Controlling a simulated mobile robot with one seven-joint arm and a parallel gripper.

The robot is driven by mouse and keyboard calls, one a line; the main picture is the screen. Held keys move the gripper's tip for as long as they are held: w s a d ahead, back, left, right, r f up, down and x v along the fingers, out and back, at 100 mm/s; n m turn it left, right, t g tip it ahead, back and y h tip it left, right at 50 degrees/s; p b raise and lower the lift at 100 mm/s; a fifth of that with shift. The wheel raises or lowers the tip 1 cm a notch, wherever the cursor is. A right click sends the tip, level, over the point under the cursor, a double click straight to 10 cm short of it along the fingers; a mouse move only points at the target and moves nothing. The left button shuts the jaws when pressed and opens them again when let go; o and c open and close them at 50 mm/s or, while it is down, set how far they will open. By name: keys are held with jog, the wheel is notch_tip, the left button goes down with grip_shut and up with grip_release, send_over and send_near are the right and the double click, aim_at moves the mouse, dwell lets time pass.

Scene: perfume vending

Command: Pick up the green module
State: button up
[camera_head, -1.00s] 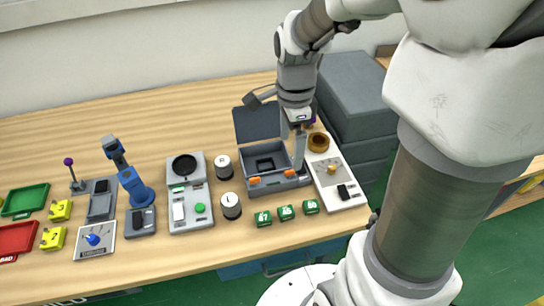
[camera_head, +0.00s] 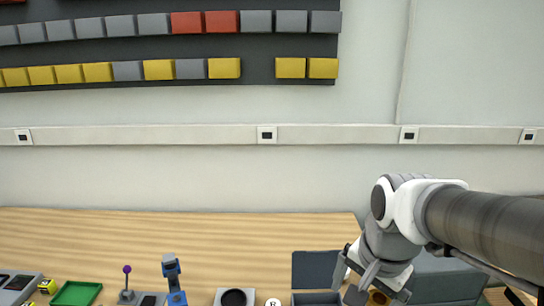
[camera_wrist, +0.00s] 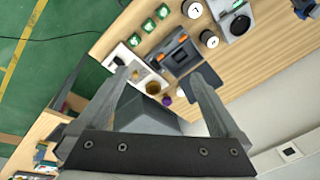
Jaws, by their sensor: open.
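Several small green blocks with white markings show in the wrist view, in a short row near the table edge; the middle one (camera_wrist: 148,25) is between two others (camera_wrist: 163,11) (camera_wrist: 133,40). They are out of frame in the head view. I cannot tell which one is the green module. My gripper (camera_wrist: 160,76) is open and empty, its two fingers wide apart. The green blocks lie beyond the fingertips, toward the top of the wrist view. In the head view my gripper (camera_head: 368,284) is at the lower right, beside the open case's lid.
An open grey case (camera_wrist: 180,57) with orange latches stands near the blocks. Black-and-white round knobs (camera_wrist: 192,9) are beside it. Grey boxes (camera_head: 445,281) stand at the right. A wall rack (camera_head: 170,43) holds yellow, grey and red blocks. The rear tabletop (camera_head: 150,225) is mostly clear.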

jog(key=s+r+n+t+b, duration=0.1)
jog(key=s+r+n+t, duration=0.1)
jog(key=s+n, duration=0.4)
jog(key=shift+a+r+n+t, duration=0.25)
jog(key=shift+a+n+t, duration=0.1)
jog(key=shift+n, duration=0.75)
jog(key=shift+s+n, duration=0.2)
jog(key=shift+n, duration=0.1)
jog(key=shift+c, duration=1.6)
jog(key=w+d+f+n+g+h+p, duration=0.1)
jog(key=w+d+f+n+g, duration=0.1)
jog(key=w+f+n, duration=0.35)
jog(key=w+d+f+n+g+h+p, duration=0.1)
jog(key=w+d+f+n+g, duration=0.15)
jog(key=f+n, duration=0.6)
jog(key=w+a+f+n+b, duration=0.1)
jog(key=f, duration=0.5)
jog(key=w+a+f+n+y+b, duration=0.1)
jog(key=f+n, duration=0.1)
jog(key=f, duration=0.5)
jog(key=w+a+f+n+g+b, duration=0.1)
jog(key=a+f+n+b, duration=0.1)
jog(key=f, duration=0.5)
jog(key=shift+w+y, duration=0.2)
jog(key=shift+y, duration=0.2)
jog(key=shift+w+f+b, duration=0.15)
jog(key=shift+f+b, duration=0.8)
jog(key=shift+f, duration=2.2)
